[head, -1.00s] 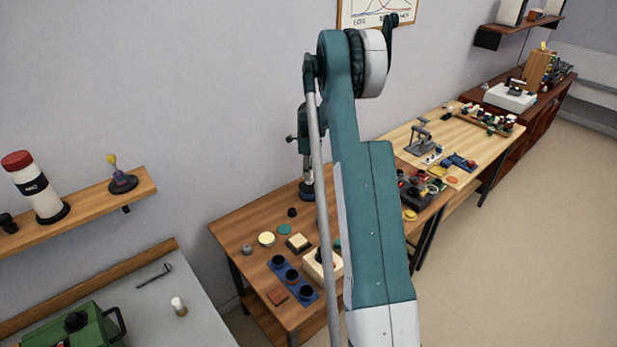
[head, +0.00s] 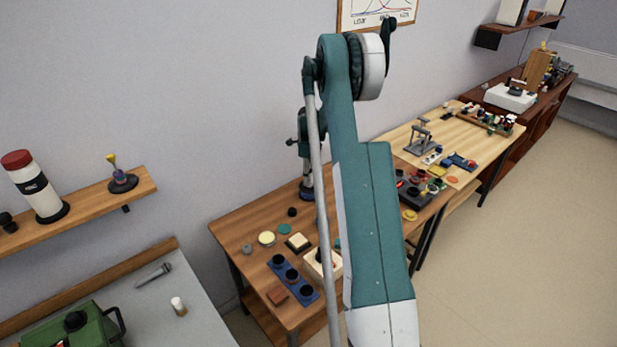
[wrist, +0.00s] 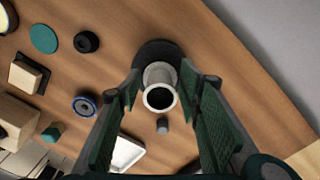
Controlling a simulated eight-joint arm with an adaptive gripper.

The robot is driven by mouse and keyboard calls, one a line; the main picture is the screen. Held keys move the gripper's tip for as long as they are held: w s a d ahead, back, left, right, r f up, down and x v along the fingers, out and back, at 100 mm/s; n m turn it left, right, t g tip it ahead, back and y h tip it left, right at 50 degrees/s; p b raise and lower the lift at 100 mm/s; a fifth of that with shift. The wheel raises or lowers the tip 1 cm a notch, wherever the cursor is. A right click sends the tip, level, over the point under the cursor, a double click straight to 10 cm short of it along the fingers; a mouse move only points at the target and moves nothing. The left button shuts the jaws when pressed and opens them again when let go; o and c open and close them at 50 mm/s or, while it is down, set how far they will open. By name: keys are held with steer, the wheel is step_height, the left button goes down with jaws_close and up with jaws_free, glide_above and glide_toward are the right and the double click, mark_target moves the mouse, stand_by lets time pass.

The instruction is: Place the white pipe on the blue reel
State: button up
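The white pipe (wrist: 161,86) stands on a dark round base in the wrist view, its open end facing the camera. My gripper (wrist: 161,75) is open, with one green finger on each side of the pipe and a small gap showing beside it. The blue reel (wrist: 85,104), a dark blue ring with a pale centre, lies on the wooden table to the left of my left finger. In the head view my gripper (head: 307,190) is low over the back of the table, small and partly hard to make out. I cannot make out the pipe or the reel there.
Around the reel are a black knob (wrist: 87,42), a teal disc (wrist: 43,38), a cream block (wrist: 27,76) and a small teal block (wrist: 53,132). A small grey cylinder (wrist: 162,125) and a white tray (wrist: 126,152) lie nearer the camera. Bare wood shows right of the gripper.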

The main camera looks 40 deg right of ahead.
steer(key=shift+r, duration=0.2)
step_height(320, 180, up, 12)
steer(key=shift+p, duration=0.3)
stand_by(0.4)
steer(key=shift+a, duration=0.1)
stand_by(0.5)
steer(key=s+a+r+n+t, duration=0.1)
steer(key=s+a+r+n, duration=0.3)
steer(key=a+r, duration=0.45)
steer(key=s+a+r+n+t+h, duration=0.1)
steer(key=s+a+r+n, duration=0.45)
steer(key=a, duration=0.55)
steer(key=s+a+r+n+t, duration=0.1)
steer(key=s+a+r+n, duration=0.25)
steer(key=a+r, duration=0.5)
steer(key=s+a+n+t, duration=0.2)
steer(key=s+a+n, duration=0.6)
steer(key=s+a, duration=0.5)
steer(key=s+a+f+n+t, duration=0.1)
steer(key=s+a+f+n, duration=0.1)
steer(key=s+a+n, duration=0.2)
steer(key=s+a+f+n+t+y, duration=0.1)
steer(key=s+a, duration=0.4)
steer(key=s, duration=0.5)
steer(key=shift+f+n, duration=0.65)
steer(key=shift+n, duration=0.75)
